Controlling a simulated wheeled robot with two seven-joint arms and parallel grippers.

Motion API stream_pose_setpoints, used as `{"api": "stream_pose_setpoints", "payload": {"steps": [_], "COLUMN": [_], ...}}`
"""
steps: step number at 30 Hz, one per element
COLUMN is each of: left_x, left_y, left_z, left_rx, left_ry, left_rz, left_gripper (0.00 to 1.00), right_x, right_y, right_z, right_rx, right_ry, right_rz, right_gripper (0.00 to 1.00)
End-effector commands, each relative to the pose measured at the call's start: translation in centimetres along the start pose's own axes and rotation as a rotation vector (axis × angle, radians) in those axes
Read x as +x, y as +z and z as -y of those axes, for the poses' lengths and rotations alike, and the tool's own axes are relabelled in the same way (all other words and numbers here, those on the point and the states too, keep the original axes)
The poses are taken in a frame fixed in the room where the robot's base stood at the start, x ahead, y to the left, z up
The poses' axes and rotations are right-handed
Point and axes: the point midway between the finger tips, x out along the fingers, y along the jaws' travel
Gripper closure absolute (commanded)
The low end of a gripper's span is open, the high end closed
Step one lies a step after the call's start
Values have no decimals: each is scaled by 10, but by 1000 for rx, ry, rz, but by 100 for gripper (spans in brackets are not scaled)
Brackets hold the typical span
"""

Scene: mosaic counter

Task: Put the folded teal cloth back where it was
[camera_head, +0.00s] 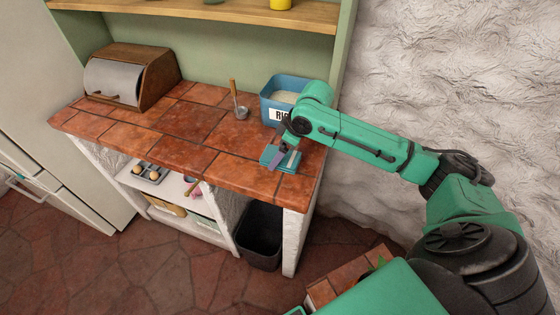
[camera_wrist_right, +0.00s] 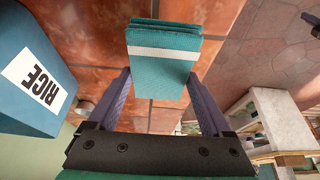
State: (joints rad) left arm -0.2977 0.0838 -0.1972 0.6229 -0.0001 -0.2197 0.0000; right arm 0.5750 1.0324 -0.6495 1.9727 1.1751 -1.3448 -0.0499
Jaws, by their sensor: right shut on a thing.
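The folded teal cloth (camera_wrist_right: 165,70), with a pale stripe across it, is between the two fingers of my right gripper (camera_wrist_right: 160,80) in the right wrist view. The gripper is shut on it. In the head view the cloth (camera_head: 291,163) is at the right end of the tiled counter (camera_head: 190,120), near its front edge, partly hidden by the gripper (camera_head: 279,160). I cannot tell whether the cloth touches the tiles. My left gripper is not in view.
A blue rice bin (camera_head: 270,92) stands just behind my right gripper. A ladle with a wooden handle (camera_head: 234,90) is left of it, and a bread box (camera_head: 150,70) is at the far left. A dark waste bin (camera_head: 260,238) stands below. The counter's middle is clear.

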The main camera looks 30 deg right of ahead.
Motion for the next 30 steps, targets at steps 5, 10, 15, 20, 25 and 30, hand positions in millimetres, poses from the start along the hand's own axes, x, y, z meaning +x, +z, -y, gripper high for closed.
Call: {"api": "stream_pose_setpoints", "payload": {"steps": [5, 10, 15, 20, 25, 30], "left_x": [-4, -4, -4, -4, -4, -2], "left_y": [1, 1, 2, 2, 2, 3], "left_z": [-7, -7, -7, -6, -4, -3], "left_rx": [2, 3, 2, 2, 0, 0], "left_ry": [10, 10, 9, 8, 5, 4], "left_rz": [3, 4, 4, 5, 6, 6], "left_gripper": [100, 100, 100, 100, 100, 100], "right_x": [31, 40, 41, 42, 42, 25], "right_y": [13, 17, 17, 18, 17, 16], "right_z": [1, 0, 0, 0, 0, -1], "right_rx": [1, -1, 0, 0, 0, -1], "right_ry": [-3, 1, 0, 0, 1, 4], "right_rz": [2, 0, 0, 0, 0, -2], "right_gripper": [61, 61, 61, 0, 0, 0]}}
